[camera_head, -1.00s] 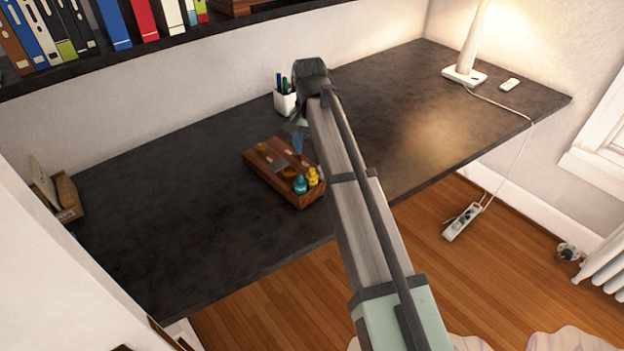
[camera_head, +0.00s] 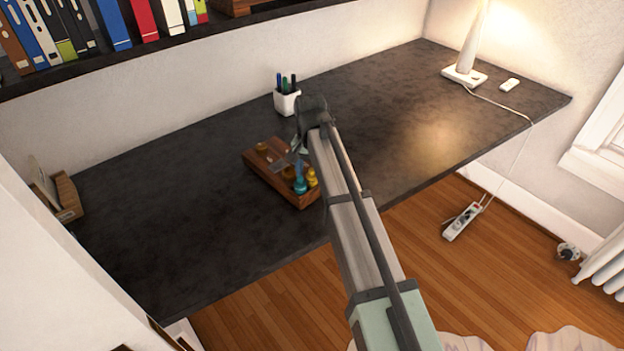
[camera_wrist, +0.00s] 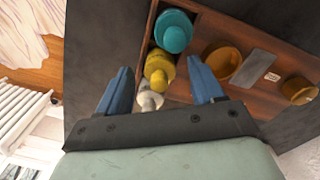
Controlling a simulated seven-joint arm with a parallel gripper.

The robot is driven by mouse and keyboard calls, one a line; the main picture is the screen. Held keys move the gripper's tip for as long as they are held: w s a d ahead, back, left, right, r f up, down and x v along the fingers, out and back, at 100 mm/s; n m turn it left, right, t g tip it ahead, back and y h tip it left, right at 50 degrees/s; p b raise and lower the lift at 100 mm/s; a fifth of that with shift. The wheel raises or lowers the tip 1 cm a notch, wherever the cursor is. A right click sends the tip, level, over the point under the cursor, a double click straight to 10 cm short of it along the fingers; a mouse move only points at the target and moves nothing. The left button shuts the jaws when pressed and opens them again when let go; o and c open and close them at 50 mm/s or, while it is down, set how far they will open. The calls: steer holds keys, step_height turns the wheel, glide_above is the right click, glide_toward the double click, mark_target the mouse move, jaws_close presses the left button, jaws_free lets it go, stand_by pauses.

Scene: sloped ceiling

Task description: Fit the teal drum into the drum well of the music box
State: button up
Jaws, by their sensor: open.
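The teal drum (camera_wrist: 173,32) sits in a compartment at the end of the wooden music box (camera_wrist: 208,30). A yellow drum (camera_wrist: 159,70) is beside it, then a cream one (camera_wrist: 149,98). In the head view the teal drum (camera_head: 300,185) is at the near end of the music box (camera_head: 272,182). Two brass-coloured round features (camera_wrist: 222,62) are farther along the box; I cannot tell which is the drum well. My gripper (camera_wrist: 159,68) is open and empty above the box, its blue fingers on either side of the yellow drum in the wrist view. In the head view the arm partly hides the box.
The box stands on a dark desk (camera_head: 170,220) with free room to its left and right. A white pen cup (camera_head: 287,102) stands behind it. A wooden letter holder (camera_head: 66,200) is at the left, and a lamp (camera_head: 465,72) is at the back right.

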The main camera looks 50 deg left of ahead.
steer(key=shift+c, duration=0.4)
jaws_close()
step_height(320, 180, up, 9)
steer(key=shift+f, duration=0.1)
steer(key=shift+w+r, duration=0.1)
steer(key=shift+r, duration=0.25)
steer(key=shift+w+d, duration=0.1)
steer(key=shift+w, duration=0.1)
steer(key=w+a+f, duration=0.4)
steer(key=w+a, duration=0.7)
steer(key=a, duration=0.2)
steer(key=shift+m, duration=0.3)
step_height(320, 180, down, 9)
steer(key=shift+a+f, duration=0.1)
